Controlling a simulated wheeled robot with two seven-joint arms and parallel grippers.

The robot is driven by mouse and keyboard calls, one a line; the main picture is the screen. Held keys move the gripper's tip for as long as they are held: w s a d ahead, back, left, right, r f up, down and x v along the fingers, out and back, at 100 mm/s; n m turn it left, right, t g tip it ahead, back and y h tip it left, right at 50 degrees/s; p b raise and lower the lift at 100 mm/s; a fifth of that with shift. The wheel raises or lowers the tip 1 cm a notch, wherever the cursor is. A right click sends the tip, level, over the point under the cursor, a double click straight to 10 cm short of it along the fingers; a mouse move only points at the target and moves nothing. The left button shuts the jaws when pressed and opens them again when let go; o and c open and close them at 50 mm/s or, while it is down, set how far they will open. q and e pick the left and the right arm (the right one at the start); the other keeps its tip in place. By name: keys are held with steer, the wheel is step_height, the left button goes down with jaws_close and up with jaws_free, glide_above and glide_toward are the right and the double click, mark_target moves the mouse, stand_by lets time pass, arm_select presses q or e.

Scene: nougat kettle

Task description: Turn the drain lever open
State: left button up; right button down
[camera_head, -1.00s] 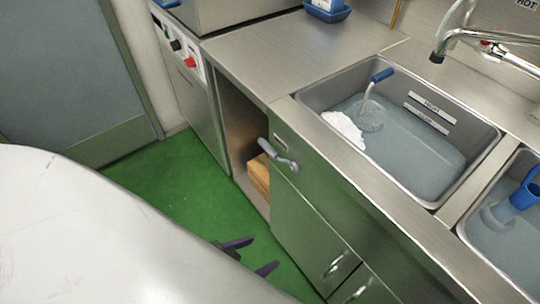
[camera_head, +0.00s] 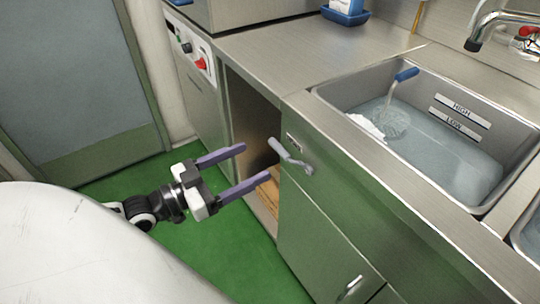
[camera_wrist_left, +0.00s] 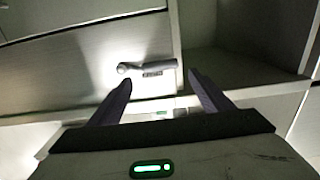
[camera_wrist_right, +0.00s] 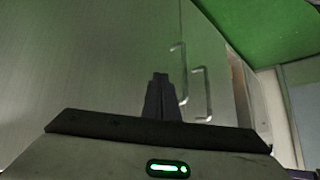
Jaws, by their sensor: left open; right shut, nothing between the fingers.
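The drain lever (camera_head: 290,156) is a grey handle on the front of the cabinet below the left sink basin, near the cabinet's left edge. It slants down to the right from its free end. My left gripper (camera_head: 256,161) is open and empty, to the left of the lever, with its fingers pointing at it and apart from it. In the left wrist view the lever (camera_wrist_left: 147,67) lies ahead of the fingertips, nearer the left finger. My right gripper (camera_wrist_right: 160,78) is shut and empty, facing cabinet fronts with bar handles; it is outside the head view.
The left basin (camera_head: 440,143) holds water, a blue-handled tool (camera_head: 405,75) and something white. An open cupboard bay (camera_head: 255,125) lies left of the lever, behind my left fingers. A control panel with a red knob (camera_head: 201,63) is farther left. The green floor (camera_head: 235,250) is clear.

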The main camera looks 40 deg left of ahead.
mark_target(276, 150)
arm_select(q)
steer(key=b+x, duration=0.1)
steer(key=x, duration=0.4)
steer(key=shift+w, duration=0.15)
steer(key=shift+x, duration=0.8)
